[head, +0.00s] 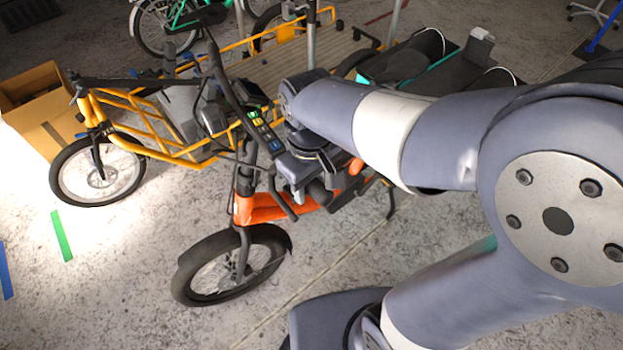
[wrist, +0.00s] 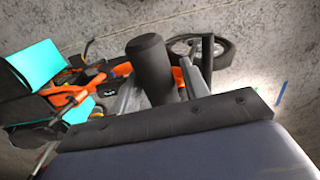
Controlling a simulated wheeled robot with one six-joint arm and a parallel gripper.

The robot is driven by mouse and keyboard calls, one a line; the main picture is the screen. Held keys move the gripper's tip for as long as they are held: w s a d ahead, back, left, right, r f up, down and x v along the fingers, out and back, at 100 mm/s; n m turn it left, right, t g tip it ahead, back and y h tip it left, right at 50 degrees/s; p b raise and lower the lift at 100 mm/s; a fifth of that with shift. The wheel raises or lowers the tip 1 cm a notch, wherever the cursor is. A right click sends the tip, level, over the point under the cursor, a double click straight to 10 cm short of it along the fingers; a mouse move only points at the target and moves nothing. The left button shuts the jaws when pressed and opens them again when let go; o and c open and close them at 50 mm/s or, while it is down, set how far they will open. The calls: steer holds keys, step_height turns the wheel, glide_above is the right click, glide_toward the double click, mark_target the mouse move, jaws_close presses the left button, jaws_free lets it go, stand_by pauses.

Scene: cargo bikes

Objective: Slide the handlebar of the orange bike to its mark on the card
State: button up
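The orange bike (head: 263,208) stands in the middle of the head view, its front wheel toward me. Its dark handlebar (head: 222,78) rises behind a card with coloured marks (head: 262,130). My gripper (head: 300,187) is beside the handlebar area, partly hidden by its own body. In the wrist view, the two grey fingers of my gripper (wrist: 163,88) stand apart, on either side of a black cylindrical grip (wrist: 152,68). A strip of orange shows between the grip and the right finger, so I see a gap there. The orange bike's wheel (wrist: 215,50) shows behind.
A yellow cargo bike (head: 145,125) stands close behind on the left, with a cardboard box (head: 42,115) beyond it. A teal bike (head: 160,25) is at the back. Green tape (head: 62,236) lies on the floor.

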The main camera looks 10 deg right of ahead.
steer(key=shift+o, duration=0.8)
steer(key=shift+r, duration=0.1)
step_height(320, 180, up, 11)
steer(key=shift+f, duration=0.1)
step_height(320, 180, down, 10)
steer(key=shift+f, duration=0.1)
steer(key=shift+w+d+r+p, duration=0.1)
steer(key=shift+r+p, duration=0.15)
steer(key=shift+p, duration=0.25)
steer(key=shift+w+d+r+p, duration=0.1)
steer(key=shift+d+r+p, duration=0.1)
steer(key=shift+r+p, duration=0.3)
steer(key=shift+w+d+r+p, duration=0.1)
steer(key=shift+d+r+p, duration=0.1)
steer(key=shift+r, duration=0.5)
steer(key=shift+w+d+r+p, duration=0.15)
steer(key=shift+r+p, duration=0.2)
steer(key=shift+r, duration=0.25)
steer(key=shift+f, duration=0.15)
